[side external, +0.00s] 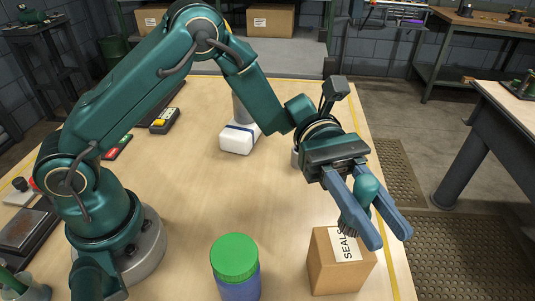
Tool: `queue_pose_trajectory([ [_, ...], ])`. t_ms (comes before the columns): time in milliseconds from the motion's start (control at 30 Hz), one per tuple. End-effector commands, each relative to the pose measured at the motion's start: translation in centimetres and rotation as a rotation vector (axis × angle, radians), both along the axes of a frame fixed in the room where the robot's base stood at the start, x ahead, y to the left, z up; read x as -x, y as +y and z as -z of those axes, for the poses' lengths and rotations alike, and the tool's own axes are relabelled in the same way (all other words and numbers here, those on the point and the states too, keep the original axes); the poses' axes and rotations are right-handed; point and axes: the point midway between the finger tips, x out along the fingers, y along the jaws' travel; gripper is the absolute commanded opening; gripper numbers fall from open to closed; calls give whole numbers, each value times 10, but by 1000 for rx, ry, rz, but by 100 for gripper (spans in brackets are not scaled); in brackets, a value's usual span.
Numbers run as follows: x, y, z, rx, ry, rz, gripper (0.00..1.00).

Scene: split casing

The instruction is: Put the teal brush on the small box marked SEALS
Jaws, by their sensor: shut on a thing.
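My gripper (372,222) is shut on the teal brush (366,188), whose rounded teal top shows between the two blue-grey fingers. The brush's dark bristle end (351,218) points down and to the left. The small cardboard box marked SEALS (326,265) stands on the table near its right front edge, with a white label on it. The brush is over the box's top in this view. I cannot tell whether the bristles touch the box. The fingers hide part of the brush and the box's top.
A jar with a green lid (234,257) and blue body stands left of the box. A white block with a dark band (239,138) lies farther back on the table (190,205). The table's yellow-lined right edge runs close by the box. Bare table lies between the jar and the white block.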

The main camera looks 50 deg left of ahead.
Motion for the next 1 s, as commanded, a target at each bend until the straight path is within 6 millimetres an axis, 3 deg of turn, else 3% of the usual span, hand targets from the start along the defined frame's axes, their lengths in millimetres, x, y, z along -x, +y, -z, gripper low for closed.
queue_pose_trajectory([
  [300,0,0,38,-2,2,-1,0],
  [700,0,0,42,0,1,0,0],
  [733,0,0,43,-1,1,0,33],
  [800,0,0,42,-1,0,0,59],
  [1000,0,0,42,-1,1,0,59],
])
